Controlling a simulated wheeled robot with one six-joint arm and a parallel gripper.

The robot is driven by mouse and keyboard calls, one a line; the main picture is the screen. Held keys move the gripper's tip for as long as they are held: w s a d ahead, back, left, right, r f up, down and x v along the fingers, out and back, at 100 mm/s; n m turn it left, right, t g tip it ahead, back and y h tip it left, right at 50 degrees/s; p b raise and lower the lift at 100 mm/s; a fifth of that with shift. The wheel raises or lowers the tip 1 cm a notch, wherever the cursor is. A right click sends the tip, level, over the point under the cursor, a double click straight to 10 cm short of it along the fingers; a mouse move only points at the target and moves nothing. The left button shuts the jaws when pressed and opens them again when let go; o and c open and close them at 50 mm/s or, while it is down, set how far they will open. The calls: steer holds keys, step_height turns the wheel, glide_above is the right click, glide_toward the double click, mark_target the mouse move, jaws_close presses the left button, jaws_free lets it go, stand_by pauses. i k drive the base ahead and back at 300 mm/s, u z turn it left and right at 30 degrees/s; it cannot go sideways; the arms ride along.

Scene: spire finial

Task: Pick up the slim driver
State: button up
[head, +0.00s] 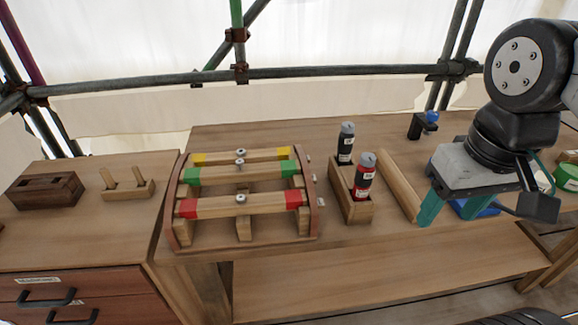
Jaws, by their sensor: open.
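Two upright tools with grey caps stand in a narrow wooden holder (350,213) in the middle of the bench. The black-bodied one (346,145) is at the back, and the red-bodied one (363,178) is at the front. I cannot tell from their looks which is the slim driver. My gripper (460,209) has teal fingers and hangs to the right of the holder, pointing down over the bench. It is open, apart from both tools, and nothing shows gripped in it. Its wrist hides part of the bench behind.
A wooden rack (240,230) with yellow, green and red-ended bars stands left of the holder. A wooden strip (399,186) lies between holder and gripper. A blue object (476,208) is partly hidden behind the fingers. A black stand with a blue knob (423,124) is at the back.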

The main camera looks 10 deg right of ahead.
mark_target(364, 176)
steer(key=z, duration=1.75)
steer(key=k, duration=1.1)
steer(key=u, duration=1.15)
